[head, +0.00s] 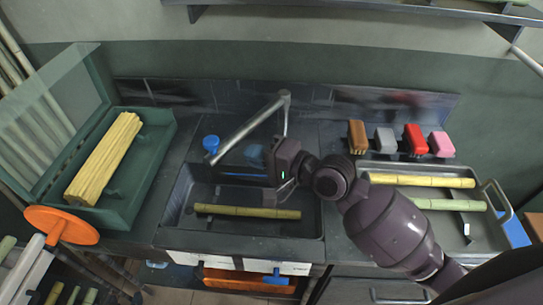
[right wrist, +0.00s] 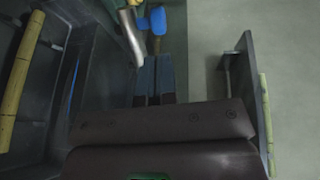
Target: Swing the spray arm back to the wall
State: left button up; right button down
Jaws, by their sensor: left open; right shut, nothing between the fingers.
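The spray arm (head: 248,126) is a silver tube on an upright at the back of the sink. It slants out over the sink to the front left and ends in a blue nozzle (head: 211,143). My right gripper (head: 224,173) reaches in from the right over the sink, its fingers pointing left below the tube. The fingers are shut and empty. In the right wrist view the closed fingertips (right wrist: 157,57) lie close to the tube (right wrist: 131,36) and a blue nozzle part (right wrist: 157,20). I cannot tell whether they touch. My left gripper is not in view.
A cane piece (head: 246,212) lies across the sink (head: 180,190). A green box (head: 150,165) with cane stands left, near an orange disc (head: 61,225). Several coloured blocks (head: 415,139) and a tray of canes (head: 486,230) are right. The back wall is low and tiled.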

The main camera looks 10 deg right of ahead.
aim_at(218, 144)
jog(key=x, duration=0.7)
jog(key=shift+w, duration=0.2)
jog(key=shift+w+a, duration=0.15)
